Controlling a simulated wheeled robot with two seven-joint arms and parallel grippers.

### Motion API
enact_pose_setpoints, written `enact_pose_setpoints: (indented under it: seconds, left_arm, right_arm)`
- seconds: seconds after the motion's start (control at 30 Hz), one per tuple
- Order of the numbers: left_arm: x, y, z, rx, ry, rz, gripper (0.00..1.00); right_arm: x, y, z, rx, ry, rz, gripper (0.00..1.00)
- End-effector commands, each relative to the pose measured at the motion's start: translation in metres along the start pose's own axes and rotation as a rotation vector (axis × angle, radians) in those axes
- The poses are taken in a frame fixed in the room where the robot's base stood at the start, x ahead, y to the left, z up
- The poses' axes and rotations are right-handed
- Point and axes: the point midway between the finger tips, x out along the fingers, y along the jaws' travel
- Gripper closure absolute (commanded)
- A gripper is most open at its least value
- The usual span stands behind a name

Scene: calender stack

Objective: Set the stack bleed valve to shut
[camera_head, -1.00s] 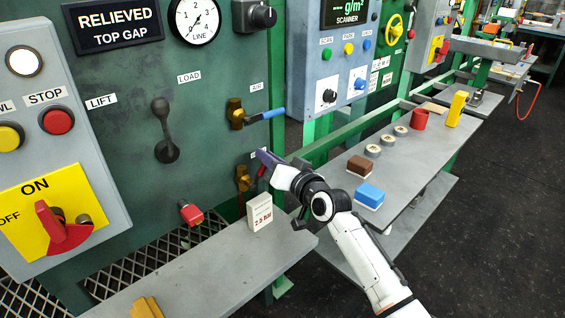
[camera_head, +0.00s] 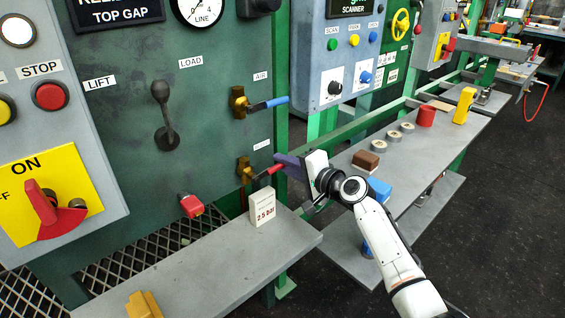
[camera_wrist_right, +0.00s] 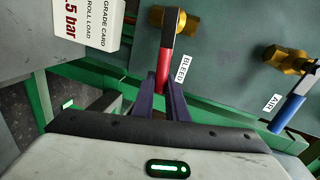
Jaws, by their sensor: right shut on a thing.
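The stack bleed valve has a brass body (camera_head: 245,171) and a red lever (camera_head: 267,172), low on the green panel in the head view. The lever points right and slightly up, much like the blue one above it. My right gripper (camera_head: 280,165) is at the outer end of this lever. In the right wrist view, the red lever (camera_wrist_right: 166,62) runs from its brass body down between the two dark fingers of my right gripper (camera_wrist_right: 163,85), which is shut on it. The BLEED label (camera_wrist_right: 183,68) is beside the lever. My left gripper is out of view.
The air valve's blue lever (camera_head: 270,104) is just above. A grade card (camera_head: 262,207) stands on the near grey shelf (camera_head: 215,262), below the bleed valve. A brown block (camera_head: 366,160) and a blue block (camera_head: 379,189) lie on the bench to the right.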

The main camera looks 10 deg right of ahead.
Motion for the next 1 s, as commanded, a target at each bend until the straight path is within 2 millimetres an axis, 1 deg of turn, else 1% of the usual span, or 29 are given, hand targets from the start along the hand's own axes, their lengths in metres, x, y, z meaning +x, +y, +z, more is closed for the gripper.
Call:
enact_pose_setpoints:
  seconds: [0.1, 0.3, 0.87, 0.9, 1.0]
  left_arm:
    - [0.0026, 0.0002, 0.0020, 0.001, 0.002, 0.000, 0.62]
    - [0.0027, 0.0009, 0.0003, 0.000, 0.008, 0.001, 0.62]
    - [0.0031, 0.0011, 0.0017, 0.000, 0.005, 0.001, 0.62]
    - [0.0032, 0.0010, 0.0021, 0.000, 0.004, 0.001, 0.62]
    - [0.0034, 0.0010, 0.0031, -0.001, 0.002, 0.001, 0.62]
  right_arm:
    - [0.0017, 0.0067, 0.0009, 0.062, -0.013, 0.000, 1.00]
    - [0.0028, 0.0113, 0.0012, 0.128, -0.025, 0.000, 1.00]
    - [0.0032, 0.0136, 0.0025, 0.158, -0.034, 0.001, 1.00]
    - [0.0032, 0.0137, 0.0025, 0.158, -0.034, 0.001, 0.84]
    - [0.0031, 0.0138, 0.0024, 0.157, -0.033, 0.002, 0.68]
